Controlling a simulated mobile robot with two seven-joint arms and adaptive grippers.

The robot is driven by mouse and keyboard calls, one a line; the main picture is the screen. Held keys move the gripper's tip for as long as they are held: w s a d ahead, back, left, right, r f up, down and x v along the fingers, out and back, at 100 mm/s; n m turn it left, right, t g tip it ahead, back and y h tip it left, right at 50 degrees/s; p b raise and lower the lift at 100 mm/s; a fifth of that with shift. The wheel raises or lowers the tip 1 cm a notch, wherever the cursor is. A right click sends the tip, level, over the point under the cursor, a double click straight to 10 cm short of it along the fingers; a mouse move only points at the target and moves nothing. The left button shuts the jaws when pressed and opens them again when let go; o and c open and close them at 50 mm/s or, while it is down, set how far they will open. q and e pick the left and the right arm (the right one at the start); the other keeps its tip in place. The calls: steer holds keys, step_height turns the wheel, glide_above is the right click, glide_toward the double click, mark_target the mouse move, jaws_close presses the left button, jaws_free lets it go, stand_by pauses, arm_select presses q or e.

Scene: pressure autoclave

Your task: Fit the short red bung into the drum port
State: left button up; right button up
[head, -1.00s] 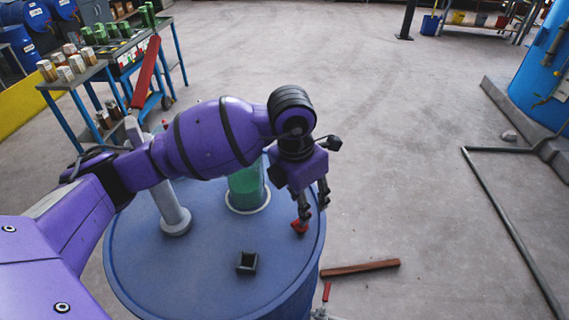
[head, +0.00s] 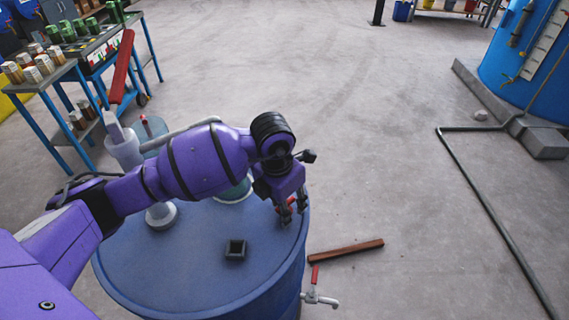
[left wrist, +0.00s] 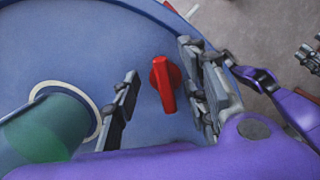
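The red bung (head: 291,201) is at the right side of the blue drum's top (head: 190,270). In the left wrist view the bung (left wrist: 164,84) has a round base and an upright grip. My left gripper (head: 286,217) is low over the drum top. Its fingers (left wrist: 163,97) are apart on either side of the bung; the right-hand finger is closer, and I cannot tell whether it touches. A dark square port (head: 235,250) opens on the drum top, left of and nearer than the bung.
A green see-through cylinder (left wrist: 45,130) stands on the drum top beside the gripper. A tap (head: 318,297) sticks out at the drum's front right. A brown bar (head: 345,250) lies on the floor. A blue-framed cart (head: 55,100) stands at the back left.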

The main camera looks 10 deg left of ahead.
arm_select(q)
steer(key=shift+r, duration=0.1)
steer(key=c, duration=0.8)
jaws_close()
arm_select(e)
steer(key=shift+s+d+f, duration=0.3)
steer(key=shift+s, duration=0.15)
steer(key=shift+w+r, duration=0.1)
